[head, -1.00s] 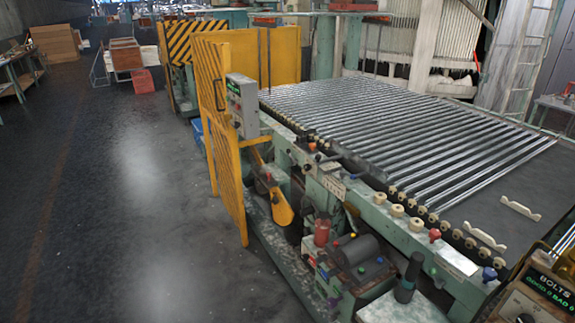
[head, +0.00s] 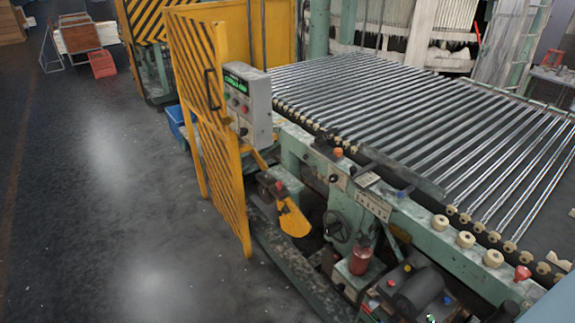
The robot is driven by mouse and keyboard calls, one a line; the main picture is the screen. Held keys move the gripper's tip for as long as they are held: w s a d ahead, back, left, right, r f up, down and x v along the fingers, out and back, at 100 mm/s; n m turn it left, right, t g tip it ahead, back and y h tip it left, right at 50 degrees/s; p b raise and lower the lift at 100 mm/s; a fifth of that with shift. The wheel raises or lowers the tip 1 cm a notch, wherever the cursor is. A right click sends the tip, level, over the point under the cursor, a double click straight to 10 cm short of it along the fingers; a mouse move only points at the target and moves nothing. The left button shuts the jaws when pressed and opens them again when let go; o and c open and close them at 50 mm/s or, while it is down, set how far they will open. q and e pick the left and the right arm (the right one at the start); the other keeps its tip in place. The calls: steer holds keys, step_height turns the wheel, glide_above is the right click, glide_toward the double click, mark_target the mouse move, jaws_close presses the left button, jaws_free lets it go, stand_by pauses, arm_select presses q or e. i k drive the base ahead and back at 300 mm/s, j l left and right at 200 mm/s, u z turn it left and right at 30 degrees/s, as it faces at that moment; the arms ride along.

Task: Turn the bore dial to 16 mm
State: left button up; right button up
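A grey control box (head: 247,104) with a small green-lit display (head: 237,83) stands beside the yellow guard at the near end of the tubing line. Its face carries red and green buttons and a small dark knob (head: 243,131) low down. The display text and any marks around the knob are too small to read, so I cannot tell whether this knob is the bore dial or how it is set. Neither of my grippers shows in the head view.
Many glass tubes (head: 430,115) lie across the roller bed. A yellow slatted guard (head: 217,165) stands left of the box. A handwheel (head: 337,228) and a dark motor (head: 419,291) sit low on the green machine frame. The dark floor (head: 120,220) at left is clear.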

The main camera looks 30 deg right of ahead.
mark_target(333, 178)
steer(key=i+z, duration=0.15)
steer(key=i, duration=0.35)
steer(key=i+j+z, duration=0.2)
steer(key=i, duration=0.3)
steer(key=i+j+z, duration=0.15)
steer(key=i, duration=0.3)
steer(key=i+j+z, duration=0.15)
steer(key=i+z, duration=0.15)
steer(key=z, duration=0.15)
steer(key=i+j+z, duration=0.2)
steer(key=z, duration=0.2)
steer(key=i+j+z, duration=0.2)
steer(key=j+z, duration=0.25)
steer(key=i+j+z, duration=0.15)
steer(key=j+z, duration=0.15)
steer(key=z, duration=0.15)
steer(key=i+j+z, duration=0.1)
steer(key=j+z, duration=0.55)
steer(key=j, duration=0.2)
